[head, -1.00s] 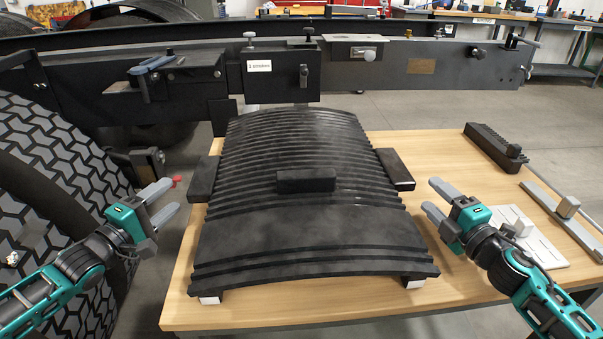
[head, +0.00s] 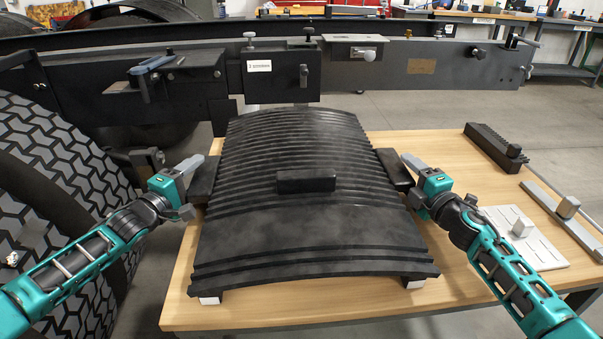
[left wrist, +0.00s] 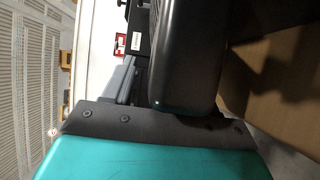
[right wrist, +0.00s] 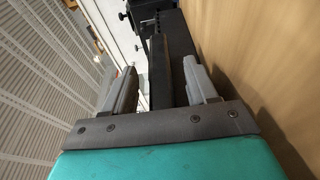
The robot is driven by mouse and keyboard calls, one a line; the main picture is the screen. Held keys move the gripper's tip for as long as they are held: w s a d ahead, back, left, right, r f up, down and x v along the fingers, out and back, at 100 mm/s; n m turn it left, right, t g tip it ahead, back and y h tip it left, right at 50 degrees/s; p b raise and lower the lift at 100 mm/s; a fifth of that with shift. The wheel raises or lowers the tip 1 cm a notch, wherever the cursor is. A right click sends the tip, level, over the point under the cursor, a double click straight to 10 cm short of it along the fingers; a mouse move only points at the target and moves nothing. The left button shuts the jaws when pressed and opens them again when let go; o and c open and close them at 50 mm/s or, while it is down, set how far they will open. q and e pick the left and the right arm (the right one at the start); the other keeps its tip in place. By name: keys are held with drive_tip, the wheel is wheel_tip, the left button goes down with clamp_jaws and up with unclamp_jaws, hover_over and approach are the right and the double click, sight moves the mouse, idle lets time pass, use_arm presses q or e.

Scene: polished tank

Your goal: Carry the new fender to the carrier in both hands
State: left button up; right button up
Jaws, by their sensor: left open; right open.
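The fender (head: 300,235) is a black, ribbed, curved panel with a raised block on top and a tab on each side. It lies on white pads on the wooden table. My right gripper (head: 408,172) is open at the right tab (head: 394,165). In the right wrist view its two fingers (right wrist: 160,90) stand either side of the dark tab (right wrist: 171,55). Finger contact cannot be told.
A dark metal frame (head: 430,68) with a white label and clamps runs behind the table; I cannot tell which part is the carrier. A large tyre (head: 60,180) stands close left. A white plate (head: 525,240) and black rack (head: 492,145) lie right on the table (head: 340,310).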

use_arm(q)
drive_tip(key=shift+c, duration=0.2)
use_arm(e)
drive_tip(key=shift+c, duration=0.2)
use_arm(q)
clamp_jaws()
use_arm(e)
clamp_jaws()
idle(0.5)
